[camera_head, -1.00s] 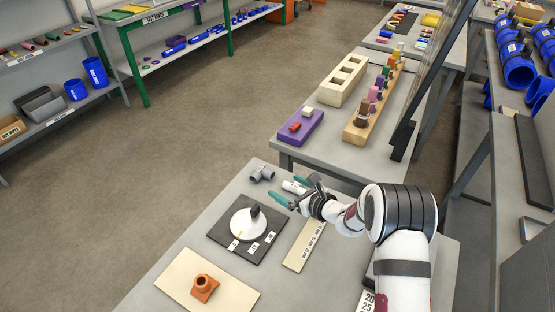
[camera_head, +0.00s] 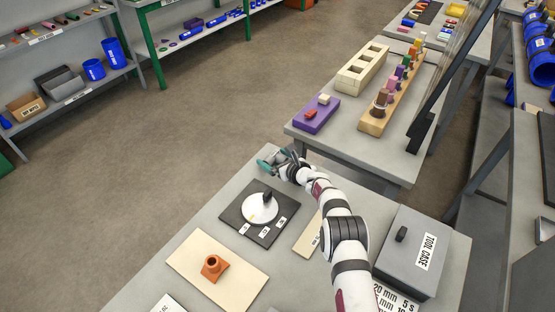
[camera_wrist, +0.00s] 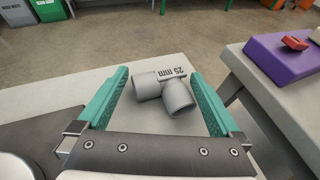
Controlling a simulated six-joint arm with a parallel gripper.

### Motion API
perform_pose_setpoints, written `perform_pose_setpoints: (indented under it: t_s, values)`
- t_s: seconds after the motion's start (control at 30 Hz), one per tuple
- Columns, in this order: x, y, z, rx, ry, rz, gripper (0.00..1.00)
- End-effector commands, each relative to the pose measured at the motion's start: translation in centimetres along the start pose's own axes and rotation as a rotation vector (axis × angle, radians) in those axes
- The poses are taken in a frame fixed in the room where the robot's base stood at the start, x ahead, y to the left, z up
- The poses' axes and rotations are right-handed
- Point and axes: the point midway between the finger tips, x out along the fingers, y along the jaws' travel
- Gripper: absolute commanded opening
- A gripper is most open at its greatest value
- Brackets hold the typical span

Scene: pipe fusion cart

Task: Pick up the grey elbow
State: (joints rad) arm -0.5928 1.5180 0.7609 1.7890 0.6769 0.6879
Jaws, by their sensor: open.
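Whether the fingers are down at the elbow's height is hard to tell.
A black plate with a white dial (camera_head: 260,208) sits nearer on the table (camera_head: 205,224). An orange fitting (camera_head: 213,266) stands on a cream board. A grey tool case (camera_head: 403,262) is at right. A second table with a purple block (camera_head: 317,114) stands beyond a gap.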

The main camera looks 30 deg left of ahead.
Motion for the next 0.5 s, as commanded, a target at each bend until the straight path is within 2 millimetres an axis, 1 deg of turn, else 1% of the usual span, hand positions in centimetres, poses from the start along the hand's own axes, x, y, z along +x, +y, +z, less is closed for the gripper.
perform_pose_setpoints:
  t_s: [0.07, 0.1, 0.27, 0.3, 0.37, 0.5]
  values:
    - [-0.02, 0.00, 0.01, 0.000, 0.000, 0.000, 1.00]
    - [-0.02, 0.00, 0.01, 0.000, 0.000, 0.000, 0.96]
    - [-0.04, 0.00, -0.01, 0.000, 0.000, 0.000, 0.68]
    - [-0.04, 0.00, -0.03, 0.000, 0.001, 0.000, 0.60]
    - [-0.04, 0.00, -0.05, 0.000, 0.001, 0.000, 0.50]
    - [-0.04, 0.01, -0.13, 0.001, 0.002, 0.000, 0.24]
